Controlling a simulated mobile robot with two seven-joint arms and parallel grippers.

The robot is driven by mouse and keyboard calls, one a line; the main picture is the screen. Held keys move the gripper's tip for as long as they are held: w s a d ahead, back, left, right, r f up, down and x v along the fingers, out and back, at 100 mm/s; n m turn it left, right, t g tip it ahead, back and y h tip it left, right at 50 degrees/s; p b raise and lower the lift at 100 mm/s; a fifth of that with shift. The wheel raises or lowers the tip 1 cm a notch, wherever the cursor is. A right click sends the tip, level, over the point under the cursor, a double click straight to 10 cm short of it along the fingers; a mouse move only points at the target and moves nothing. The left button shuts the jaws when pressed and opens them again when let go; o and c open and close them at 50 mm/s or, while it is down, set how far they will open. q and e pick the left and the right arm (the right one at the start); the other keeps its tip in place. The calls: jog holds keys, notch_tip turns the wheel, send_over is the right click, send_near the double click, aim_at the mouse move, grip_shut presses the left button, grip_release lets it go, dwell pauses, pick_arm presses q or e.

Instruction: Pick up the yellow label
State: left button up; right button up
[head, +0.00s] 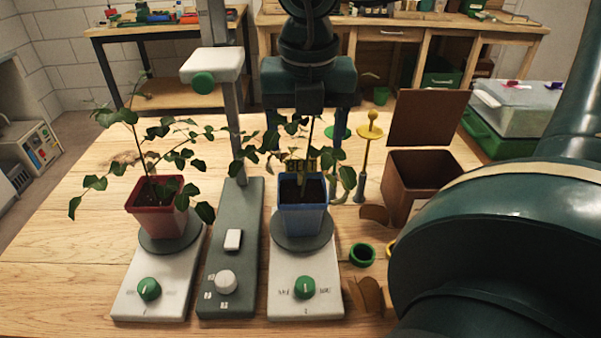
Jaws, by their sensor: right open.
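The yellow label (300,164) is small and stands among the leaves in the blue pot (302,218). Leaves cover part of it. The blue pot holds a leafy seedling and sits on a round grey plate on a white scale-like base. My right gripper (308,130) comes down from the top centre, behind and above the blue pot. Its jaws are open, with the fingers apart and partly hidden by the foliage. It appears clear of the label, though the depth gap is hard to judge. My left gripper is not in view.
A red pot (157,222) with a seedling stands left on a similar base. A grey post stand (233,210) is between them. A yellow-topped stand (370,131), brown box (410,187) and green ring (362,255) are right. My arm blocks the lower right.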

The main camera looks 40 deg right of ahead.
aim_at(302, 159)
jog(key=f, duration=0.3)
jog(key=w+f, duration=0.1)
jog(key=f, duration=0.1)
jog(key=shift+f, duration=0.3)
jog(key=c, duration=1.1)
